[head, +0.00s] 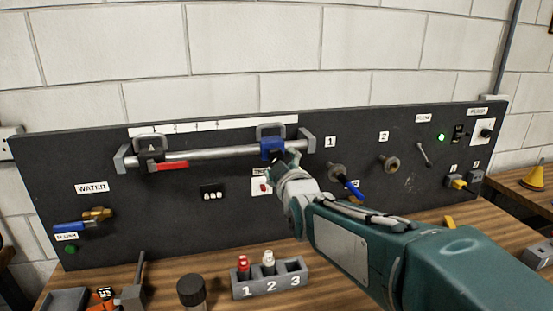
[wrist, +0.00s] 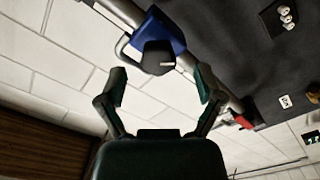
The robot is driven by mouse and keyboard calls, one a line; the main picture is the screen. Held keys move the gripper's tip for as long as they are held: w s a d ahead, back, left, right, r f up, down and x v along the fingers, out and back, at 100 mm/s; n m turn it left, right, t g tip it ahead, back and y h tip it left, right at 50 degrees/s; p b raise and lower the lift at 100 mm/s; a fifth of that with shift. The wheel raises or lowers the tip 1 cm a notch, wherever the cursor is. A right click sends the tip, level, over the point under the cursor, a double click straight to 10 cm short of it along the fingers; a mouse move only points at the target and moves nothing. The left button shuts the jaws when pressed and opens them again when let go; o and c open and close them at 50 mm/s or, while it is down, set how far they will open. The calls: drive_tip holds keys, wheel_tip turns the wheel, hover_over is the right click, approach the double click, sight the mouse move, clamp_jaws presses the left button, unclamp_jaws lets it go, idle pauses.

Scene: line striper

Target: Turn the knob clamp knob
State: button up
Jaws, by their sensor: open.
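The knob clamp is a blue block (head: 272,148) on the right part of a silver rail (head: 210,154) on the dark panel. It also shows at the top of the wrist view (wrist: 166,28). Its black knob (wrist: 155,58), with a small white mark, faces my gripper. In the head view my gripper mostly hides the knob. My gripper (wrist: 160,82) is open and empty. Its two fingers are spread to either side of the knob, with gaps on both sides. The knob appears just ahead of the fingertips; I see no contact.
A second clamp (head: 148,149) with a red lever (head: 173,166) sits on the rail's left. Blue-handled valve (head: 345,185), switches and a water tap (head: 97,214) are on the panel. A numbered holder (head: 268,284) stands on the wooden bench below. A dark cylinder (head: 191,292) stands beside it.

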drive_tip(key=v, duration=0.8)
drive_tip(key=shift+s, duration=0.2)
drive_tip(key=shift+d, duration=0.1)
drive_tip(key=s+d+f+m+g+h, duration=0.2)
drive_tip(key=s+d+f+m+g, duration=0.4)
drive_tip(key=s, duration=0.5)
drive_tip(key=s+d+f+m+g+h, duration=0.3)
drive_tip(key=s+d+f+m+g, duration=0.2)
drive_tip(key=s+f, duration=0.4)
drive_tip(key=s+d+m, duration=0.1)
drive_tip(key=s+d, duration=0.1)
drive_tip(key=shift+s+d+g, duration=0.35)
drive_tip(key=shift+s+g, duration=0.05)
